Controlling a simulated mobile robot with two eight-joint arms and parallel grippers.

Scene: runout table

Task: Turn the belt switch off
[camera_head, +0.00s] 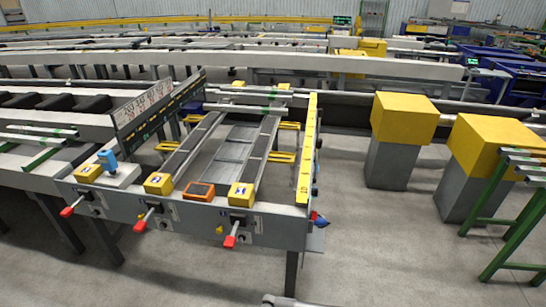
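The runout table (272,225) stands at left of centre in the head view, with its grey front panel towards me. Three red-tipped levers stick out of the panel: a left one (72,207), a middle one (143,220) and a right one (233,236). A blue upright piece (108,160) stands on the table's left top. A small blue and red part (319,219) sits at its right front corner. I cannot tell which of these is the belt switch, or its setting. Neither gripper can be made out.
Yellow-topped grey blocks, a nearer one (495,150) and a farther one (404,120), stand on the right. A green-legged stand (510,225) is at the right edge. Bare floor (385,245) lies right of the table. A pale grey piece shows at the bottom edge.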

